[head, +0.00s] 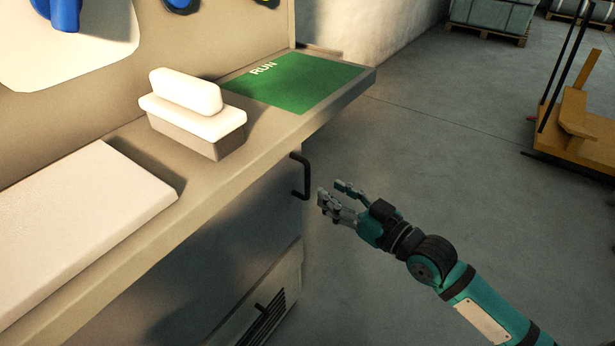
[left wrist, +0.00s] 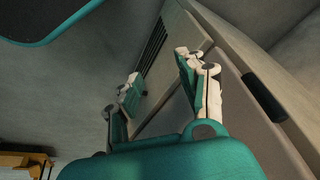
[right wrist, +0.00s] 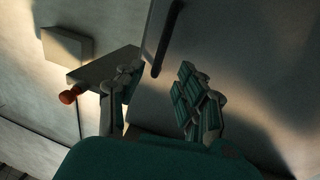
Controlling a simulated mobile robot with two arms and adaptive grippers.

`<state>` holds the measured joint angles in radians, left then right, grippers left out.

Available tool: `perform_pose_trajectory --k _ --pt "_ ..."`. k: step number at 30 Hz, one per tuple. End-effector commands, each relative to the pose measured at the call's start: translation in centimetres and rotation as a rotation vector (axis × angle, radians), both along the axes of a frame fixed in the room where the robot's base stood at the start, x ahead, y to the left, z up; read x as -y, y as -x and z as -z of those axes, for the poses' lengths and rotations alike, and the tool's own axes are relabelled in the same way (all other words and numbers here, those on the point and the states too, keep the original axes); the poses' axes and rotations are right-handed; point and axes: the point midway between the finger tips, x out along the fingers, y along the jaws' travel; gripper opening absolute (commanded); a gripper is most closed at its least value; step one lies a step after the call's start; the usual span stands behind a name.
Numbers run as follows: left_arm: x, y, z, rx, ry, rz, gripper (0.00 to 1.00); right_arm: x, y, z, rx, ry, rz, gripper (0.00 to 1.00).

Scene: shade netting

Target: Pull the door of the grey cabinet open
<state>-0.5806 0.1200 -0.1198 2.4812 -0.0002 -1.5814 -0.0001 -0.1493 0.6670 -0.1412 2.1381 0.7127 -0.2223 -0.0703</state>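The grey cabinet front (head: 240,235) is under the bench, partly in shadow. Its black bar handle (head: 306,178) stands upright near the right edge. My right gripper (head: 330,192) is just right of the handle, fingers parted and apparently empty. In the right wrist view the handle (right wrist: 165,45) shows ahead, above the gap between the parted fingers (right wrist: 160,72); I see no contact. The door panel (right wrist: 240,60) looks closed. My left gripper (left wrist: 158,67) is outside the head view; its own wrist view shows it open and empty, facing a vented panel (left wrist: 157,50).
The bench top (head: 265,150) overhangs the cabinet and holds a lidded white box (head: 190,115), a white slab (head: 75,225) and a green RUN mat (head: 305,82). A lower vented panel (head: 265,315) sits below. Floor to the right is clear up to a yellow cart (head: 580,135).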

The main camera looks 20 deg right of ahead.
Motion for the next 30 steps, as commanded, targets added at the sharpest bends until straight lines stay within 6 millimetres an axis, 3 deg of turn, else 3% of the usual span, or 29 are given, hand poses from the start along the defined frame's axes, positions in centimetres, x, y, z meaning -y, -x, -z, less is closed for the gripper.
perform_pose_trajectory --k 6,12,25,30 --pt "0.0 0.0 0.6 0.001 0.0 0.0 0.4 -2.1 -4.3 0.0 0.003 -0.003 0.002 0.36" --pt "0.0 0.0 0.9 0.001 0.0 0.0 0.4 -3.3 -6.6 0.1 0.002 -0.001 0.002 0.36" --pt "0.0 0.0 0.9 0.001 0.0 0.0 0.4 -3.7 -7.5 0.1 -0.001 0.002 0.001 0.36" --pt "0.0 0.0 0.9 0.001 0.0 0.0 0.4 -3.7 -7.4 0.1 0.0 0.001 0.001 0.14"
